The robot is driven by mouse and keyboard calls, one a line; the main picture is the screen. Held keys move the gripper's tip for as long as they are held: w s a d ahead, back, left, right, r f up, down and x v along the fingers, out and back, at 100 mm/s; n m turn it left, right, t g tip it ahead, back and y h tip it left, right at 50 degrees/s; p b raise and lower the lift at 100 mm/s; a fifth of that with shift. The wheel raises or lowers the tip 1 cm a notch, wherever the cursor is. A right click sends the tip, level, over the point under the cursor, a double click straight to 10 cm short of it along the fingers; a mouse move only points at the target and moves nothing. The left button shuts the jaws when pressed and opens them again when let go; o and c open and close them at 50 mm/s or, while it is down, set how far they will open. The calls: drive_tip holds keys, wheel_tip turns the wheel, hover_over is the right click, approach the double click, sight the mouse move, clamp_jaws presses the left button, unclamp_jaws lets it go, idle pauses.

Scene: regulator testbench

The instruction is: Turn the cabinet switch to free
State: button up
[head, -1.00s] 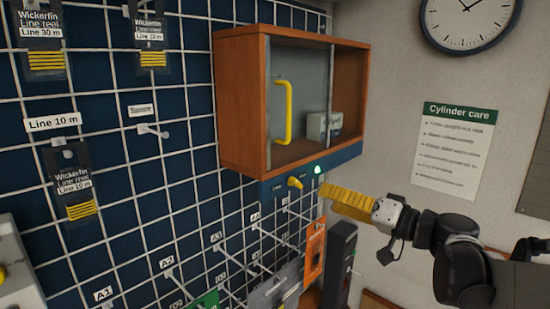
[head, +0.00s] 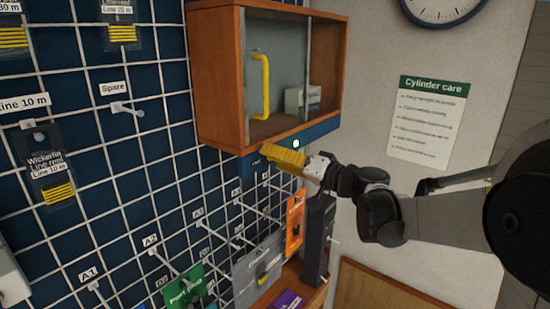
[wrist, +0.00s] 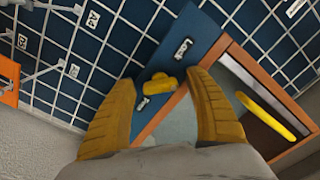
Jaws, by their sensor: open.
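The cabinet (head: 215,80) hangs on the grid wall, with a blue strip (head: 320,132) along its bottom. The yellow switch (wrist: 160,82) shows in the wrist view on that strip, between a label reading "Lock" (wrist: 183,48) and another label (wrist: 142,103) too small to read surely. The switch's grip lies roughly across the strip. My gripper (wrist: 163,80) is open, with one yellow finger on each side of the switch; whether they touch it I cannot tell. In the head view my gripper (head: 270,153) is under the cabinet front and hides the switch.
A green lamp (head: 296,143) glows on the strip. The cabinet's glass door has a yellow handle (head: 264,87) near my gripper. Hooks with an orange card (head: 295,224) and a green card (head: 183,288) stick out below. A dark upright box (head: 317,240) stands beneath my wrist.

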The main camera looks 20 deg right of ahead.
drive_tip(key=shift+c, duration=0.2)
drive_tip(key=c, duration=1.1)
drive_tip(key=shift+m, duration=0.3)
drive_tip(key=shift+c, duration=0.2)
drive_tip(key=m+b, duration=0.1)
drive_tip(key=m, duration=0.2)
drive_tip(key=shift+m, duration=0.4)
drive_tip(key=m+b, duration=0.1)
drive_tip(key=m, duration=0.3)
drive_tip(key=shift+m, duration=0.3)
drive_tip(key=m+b, duration=0.1)
drive_tip(key=m, duration=0.3)
drive_tip(key=shift+m+b, duration=0.45)
drive_tip(key=shift+m, duration=1.95)
